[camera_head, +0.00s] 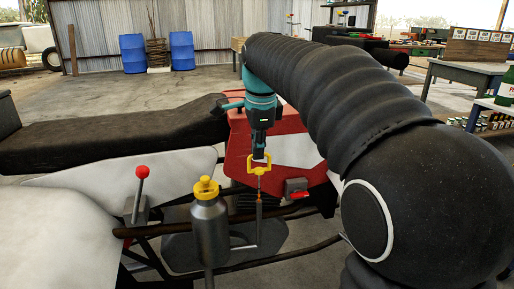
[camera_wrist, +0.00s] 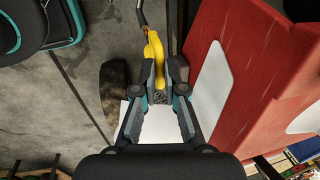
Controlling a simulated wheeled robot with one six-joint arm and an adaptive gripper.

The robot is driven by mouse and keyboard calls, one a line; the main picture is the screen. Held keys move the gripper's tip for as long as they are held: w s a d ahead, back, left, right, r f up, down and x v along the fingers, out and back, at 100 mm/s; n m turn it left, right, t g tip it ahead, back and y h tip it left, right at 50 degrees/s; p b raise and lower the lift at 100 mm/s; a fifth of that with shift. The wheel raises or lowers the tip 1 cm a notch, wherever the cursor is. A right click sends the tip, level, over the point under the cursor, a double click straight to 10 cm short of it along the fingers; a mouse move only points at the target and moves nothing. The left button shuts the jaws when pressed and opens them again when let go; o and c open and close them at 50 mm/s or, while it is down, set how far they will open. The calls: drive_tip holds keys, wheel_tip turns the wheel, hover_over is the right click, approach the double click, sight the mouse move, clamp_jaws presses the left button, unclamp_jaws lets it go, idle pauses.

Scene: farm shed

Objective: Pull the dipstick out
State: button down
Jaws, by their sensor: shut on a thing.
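The dipstick has a yellow loop handle (camera_head: 260,165) and a thin rod running straight down to an upright, orange-brown and pale tube (camera_head: 258,222) beside the red machine. My gripper (camera_head: 260,154) points down at the handle's top and is shut on it. In the wrist view the yellow handle (camera_wrist: 154,48) shows at the tips of my gripper (camera_wrist: 160,75). The rod looks upright. I cannot tell how much of it is inside the tube.
A grey bottle with a yellow cap (camera_head: 209,225) stands left of the dipstick. A red-knobbed lever (camera_head: 141,178) is further left. The red machine body (camera_head: 236,150) is close behind my gripper, and a small red-handled valve (camera_head: 296,187) is to the right. The space above the dipstick holds my arm.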

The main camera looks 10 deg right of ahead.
drive_tip(key=c, duration=1.2)
unclamp_jaws()
drive_tip(key=shift+c, duration=0.2)
wheel_tip(320, 180, up, 12)
drive_tip(key=s, duration=0.2)
drive_tip(key=shift+s, duration=0.15)
drive_tip(key=shift+f, duration=0.1)
drive_tip(key=s+f+n+t, duration=0.3)
drive_tip(key=s+f+n, duration=1.5)
drive_tip(key=s+f, duration=0.5)
wheel_tip(320, 180, down, 3)
drive_tip(key=shift+d+r, duration=0.15)
drive_tip(key=shift+d, duration=0.3)
